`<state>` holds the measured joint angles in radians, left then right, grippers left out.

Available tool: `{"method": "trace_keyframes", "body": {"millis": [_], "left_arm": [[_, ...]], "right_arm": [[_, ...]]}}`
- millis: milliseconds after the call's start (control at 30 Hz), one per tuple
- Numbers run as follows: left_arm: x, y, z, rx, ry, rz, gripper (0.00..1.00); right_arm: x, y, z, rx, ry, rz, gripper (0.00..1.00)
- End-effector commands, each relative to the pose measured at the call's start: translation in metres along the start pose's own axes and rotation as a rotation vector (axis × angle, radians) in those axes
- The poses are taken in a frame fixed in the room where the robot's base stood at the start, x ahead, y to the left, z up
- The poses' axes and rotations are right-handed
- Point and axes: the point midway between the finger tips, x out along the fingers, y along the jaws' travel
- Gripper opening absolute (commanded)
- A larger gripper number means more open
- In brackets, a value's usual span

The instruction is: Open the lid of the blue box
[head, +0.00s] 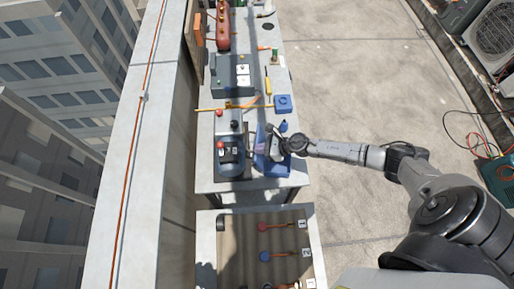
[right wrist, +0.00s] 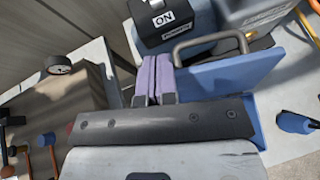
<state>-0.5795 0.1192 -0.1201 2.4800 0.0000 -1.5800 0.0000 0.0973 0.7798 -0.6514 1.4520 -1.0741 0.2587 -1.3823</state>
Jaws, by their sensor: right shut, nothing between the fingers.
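The blue box (head: 261,165) stands on the grey workbench, near its front end, in the head view. My right gripper (head: 274,142) is over the box, its arm coming in from the right. In the right wrist view its purple fingers (right wrist: 153,80) are shut together with nothing between them. A flat blue panel (right wrist: 225,75) of the box and a grey bar handle (right wrist: 208,43) are just right of the fingers. I cannot tell whether the fingers touch the panel, or how far the lid is open. My left gripper is not in view.
A dark unit with an ON label (right wrist: 163,18) stands close beyond the fingers. A blue-handled tool (right wrist: 296,123) lies to the right. A grey switch box (head: 232,75) and a small blue block (head: 283,103) are farther up the bench (head: 290,60). A board with levers (head: 235,250) is nearer.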

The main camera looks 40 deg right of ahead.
Motion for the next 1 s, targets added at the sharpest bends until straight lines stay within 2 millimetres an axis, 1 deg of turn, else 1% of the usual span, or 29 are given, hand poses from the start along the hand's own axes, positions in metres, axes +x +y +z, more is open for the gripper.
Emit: {"method": "trace_keyframes", "body": {"millis": [33, 200, 333, 500, 700, 1000], "left_arm": [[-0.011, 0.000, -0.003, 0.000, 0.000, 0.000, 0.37], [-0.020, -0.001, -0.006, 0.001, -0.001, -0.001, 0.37], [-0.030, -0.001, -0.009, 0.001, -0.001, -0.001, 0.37], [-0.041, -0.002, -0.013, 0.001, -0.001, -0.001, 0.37], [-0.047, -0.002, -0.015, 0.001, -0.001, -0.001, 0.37], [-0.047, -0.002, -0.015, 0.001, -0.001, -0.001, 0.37]], "right_arm": [[-0.011, 0.002, 0.010, -0.004, 0.002, 0.004, 0.00], [-0.024, 0.008, 0.044, -0.009, -0.001, 0.004, 0.00], [-0.034, 0.013, 0.065, -0.008, 0.000, 0.003, 0.00], [-0.042, 0.018, 0.083, -0.005, -0.001, 0.003, 0.00], [-0.046, 0.020, 0.091, -0.003, 0.000, 0.002, 0.00], [-0.047, 0.021, 0.092, -0.001, 0.000, 0.002, 0.00]]}}
